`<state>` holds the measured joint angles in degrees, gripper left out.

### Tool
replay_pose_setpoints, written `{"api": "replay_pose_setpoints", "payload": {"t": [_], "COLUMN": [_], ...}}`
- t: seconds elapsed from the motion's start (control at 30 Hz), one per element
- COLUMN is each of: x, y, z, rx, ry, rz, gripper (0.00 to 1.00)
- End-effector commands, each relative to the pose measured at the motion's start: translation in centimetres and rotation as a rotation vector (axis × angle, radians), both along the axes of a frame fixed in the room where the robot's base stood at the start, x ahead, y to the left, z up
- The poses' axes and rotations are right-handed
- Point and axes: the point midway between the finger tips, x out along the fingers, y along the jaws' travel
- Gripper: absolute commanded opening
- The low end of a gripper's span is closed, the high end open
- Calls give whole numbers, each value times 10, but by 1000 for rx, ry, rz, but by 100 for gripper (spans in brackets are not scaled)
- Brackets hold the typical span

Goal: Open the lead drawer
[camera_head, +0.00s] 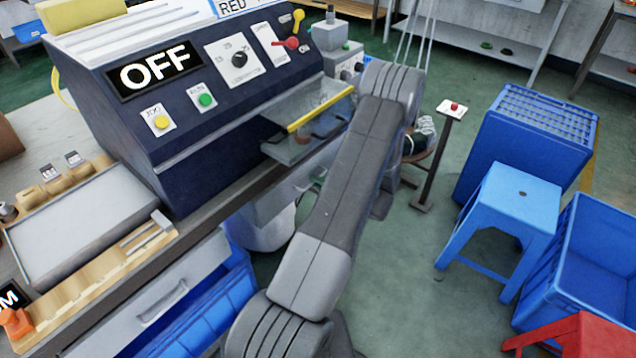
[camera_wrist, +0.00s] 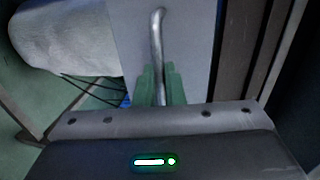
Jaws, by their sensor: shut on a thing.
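In the wrist view, a grey drawer front (camera_wrist: 192,50) fills the upper middle. A curved metal bar handle (camera_wrist: 157,40) is fixed on it. My gripper (camera_wrist: 160,72) is shut on the handle, with a green finger on each side of the bar. In the head view my gripper is hidden behind my own arm. There, a grey panel (camera_head: 270,203) shows under the machine bench, partly covered by my arm. Another grey drawer front (camera_head: 150,310) with a pale handle (camera_head: 163,302) is at the lower left, with no gripper on it. How far the gripped drawer stands out cannot be told.
The dark machine (camera_head: 200,130) with an OFF display stands on the bench. A blue bin (camera_head: 215,310) is below the bench. A button post (camera_head: 440,150), a blue stool (camera_head: 515,205), blue crates (camera_head: 535,140) and a red stool (camera_head: 585,335) stand right. Green floor between is clear.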

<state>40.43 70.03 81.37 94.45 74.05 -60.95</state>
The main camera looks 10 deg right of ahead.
Motion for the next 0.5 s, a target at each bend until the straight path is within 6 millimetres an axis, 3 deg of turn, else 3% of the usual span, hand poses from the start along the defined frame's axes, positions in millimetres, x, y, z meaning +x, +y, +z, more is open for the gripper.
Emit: {"api": "replay_pose_setpoints", "payload": {"t": [0.27,0.5], "x": [-12,-50], "y": [-10,-40], "z": [-3,-6], "rx": [-1,-2], "ry": [1,-1], "rz": [-2,-6], "gripper": [0,0]}}
